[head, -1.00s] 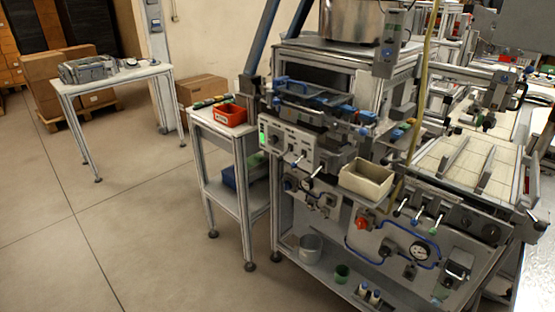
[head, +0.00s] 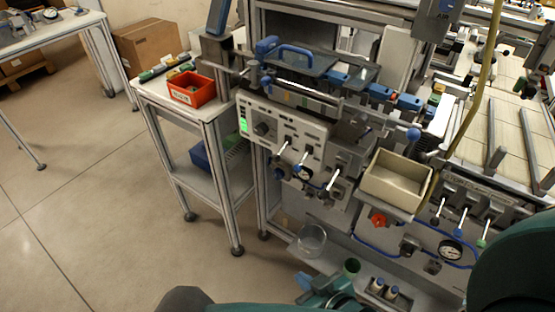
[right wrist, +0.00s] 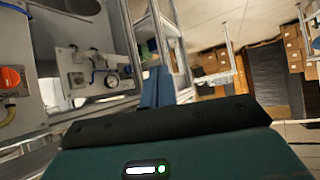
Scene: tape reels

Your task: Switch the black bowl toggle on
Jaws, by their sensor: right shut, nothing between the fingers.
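The machine's grey control panel (head: 290,130) has a small green display at its left end. Slim toggle levers with pale tips stick out below it, such as the left lever (head: 282,148) and the right lever (head: 332,178). I cannot read labels, so I cannot tell which is the black bowl toggle. My right gripper (head: 325,288) is low at the bottom edge, shut and empty, apart from the levers; its fingertips are unclear. My left gripper is not in view.
A beige bin (head: 396,182) juts out right of the panel. A red bin (head: 191,88) stands on the side table at left. Floor at left is clear.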

